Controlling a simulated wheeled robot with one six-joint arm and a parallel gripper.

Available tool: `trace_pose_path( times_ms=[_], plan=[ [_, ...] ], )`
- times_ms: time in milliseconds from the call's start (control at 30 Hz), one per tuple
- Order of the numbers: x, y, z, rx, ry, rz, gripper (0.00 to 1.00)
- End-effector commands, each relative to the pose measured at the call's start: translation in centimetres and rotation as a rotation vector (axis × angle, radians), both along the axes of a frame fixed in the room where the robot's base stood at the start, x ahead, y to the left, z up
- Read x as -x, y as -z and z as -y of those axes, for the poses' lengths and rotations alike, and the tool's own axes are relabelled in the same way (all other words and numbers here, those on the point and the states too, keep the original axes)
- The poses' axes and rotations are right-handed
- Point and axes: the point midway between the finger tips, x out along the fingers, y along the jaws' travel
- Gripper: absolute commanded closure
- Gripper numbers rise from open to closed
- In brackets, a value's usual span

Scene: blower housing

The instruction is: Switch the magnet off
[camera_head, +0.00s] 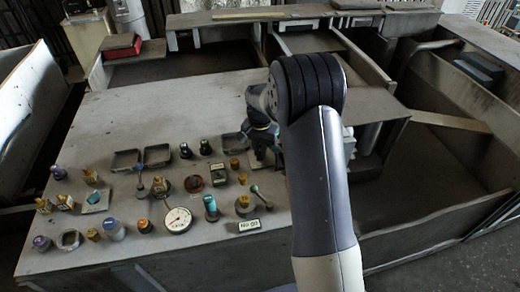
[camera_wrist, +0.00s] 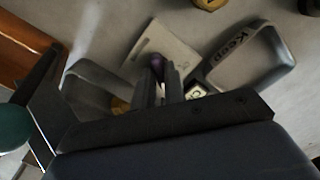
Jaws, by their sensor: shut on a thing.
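In the wrist view my gripper (camera_wrist: 162,72) has its two fingers close together over a pale square plate (camera_wrist: 150,40). A small purple piece (camera_wrist: 156,62) shows at the fingertips, and the jaws are shut on it. It looks like a knob on the plate, but the fingers cover most of it. I cannot tell for sure that this is the magnet, or how its switch is turned. In the head view my gripper (camera_head: 262,150) is at the right part of the bench top, mostly hidden by my arm.
A grey tray marked "Keep" (camera_wrist: 286,62) lies right of the plate, another tray (camera_wrist: 80,70) left of it. The bench top (camera_head: 190,108) holds several knobs, a dial gauge (camera_head: 178,219) and dark trays (camera_head: 126,152). Its back left is clear. Open compartments (camera_head: 440,130) lie right.

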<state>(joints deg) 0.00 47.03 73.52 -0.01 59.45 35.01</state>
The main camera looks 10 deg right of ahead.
Motion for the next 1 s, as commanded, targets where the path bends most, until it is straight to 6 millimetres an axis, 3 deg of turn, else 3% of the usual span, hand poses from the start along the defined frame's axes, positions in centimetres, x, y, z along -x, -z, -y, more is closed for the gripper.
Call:
trace_pose_path(
  times_ms=[133, 467, 867, 1000],
  plan=[
    [0.0, 0.03, 0.0, 0.0, -0.053, 0.0, 1.0],
    [0.01, 0.03, -0.01, -0.001, -0.385, -0.001, 1.0],
    [0.01, 0.01, 0.0, -0.001, -0.436, -0.001, 1.0],
    [0.01, 0.03, -0.01, 0.0, -0.557, 0.0, 1.0]
  ],
)
